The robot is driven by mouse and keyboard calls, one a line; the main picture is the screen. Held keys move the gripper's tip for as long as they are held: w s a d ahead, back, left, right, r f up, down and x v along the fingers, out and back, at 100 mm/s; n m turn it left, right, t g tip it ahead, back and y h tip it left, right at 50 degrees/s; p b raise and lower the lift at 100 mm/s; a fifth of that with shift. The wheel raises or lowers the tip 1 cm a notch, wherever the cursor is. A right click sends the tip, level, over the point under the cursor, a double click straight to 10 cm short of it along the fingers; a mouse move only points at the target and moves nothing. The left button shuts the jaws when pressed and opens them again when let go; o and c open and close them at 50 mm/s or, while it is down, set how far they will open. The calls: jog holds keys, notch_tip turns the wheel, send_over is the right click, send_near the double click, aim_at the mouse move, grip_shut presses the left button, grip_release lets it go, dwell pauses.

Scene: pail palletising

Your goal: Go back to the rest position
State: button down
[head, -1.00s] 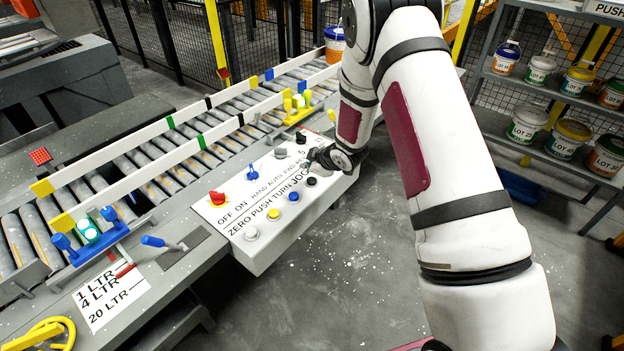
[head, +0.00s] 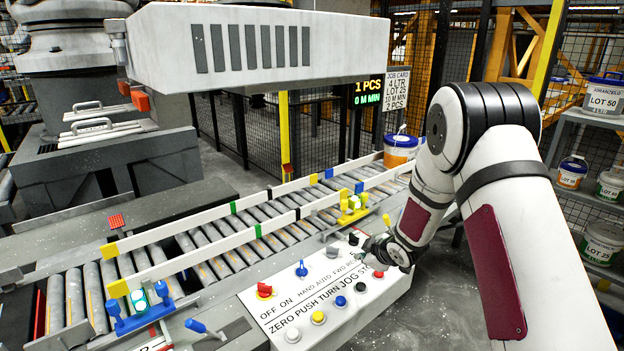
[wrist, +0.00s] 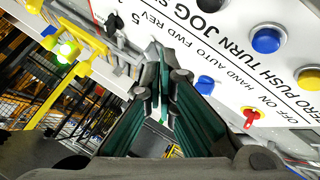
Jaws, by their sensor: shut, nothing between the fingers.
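My gripper (head: 377,244) is over the far right end of the white control panel (head: 278,318), close to its small knobs. In the wrist view its two green-lined fingers (wrist: 163,85) come together at the tips, with nothing held between them. The panel lettering, a blue button (wrist: 266,40) and a red switch (wrist: 250,117) show beyond the fingers in that view. My white arm reaches in from the right of the head view. I cannot tell whether the fingertips touch the panel.
The roller conveyor (head: 85,297) with white guide rails runs behind the panel. A white and orange pail (head: 399,152) stands at its far end. A display (head: 368,92) and job card (head: 397,92) hang behind. Shelves with lot-marked pails (head: 603,98) stand at right.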

jog(key=s+d+r+m+h, duration=0.1)
jog(key=s+r+m, duration=0.1)
jog(key=s+r, duration=0.45)
jog(key=s+d+r+m+h, duration=0.2)
jog(key=s+r, duration=0.1)
jog(key=r, duration=0.7)
jog(key=s+d+r+m+h, duration=0.1)
jog(key=s+r+m, duration=0.2)
jog(key=s+r, duration=0.35)
jog(key=s+a+r+m+g, duration=0.1)
jog(key=s+r, duration=0.1)
jog(key=s, duration=0.7)
jog(key=s+a+r+m+g+y, duration=0.1)
jog(key=s+r+m, duration=0.1)
jog(key=s, duration=0.7)
jog(key=s+a+r+m+g, duration=0.1)
jog(key=s+r+m, duration=0.1)
jog(key=s, duration=0.7)
jog(key=shift+a+r+y, duration=0.3)
jog(key=shift+a+r, duration=0.1)
jog(key=shift+r, duration=0.1)
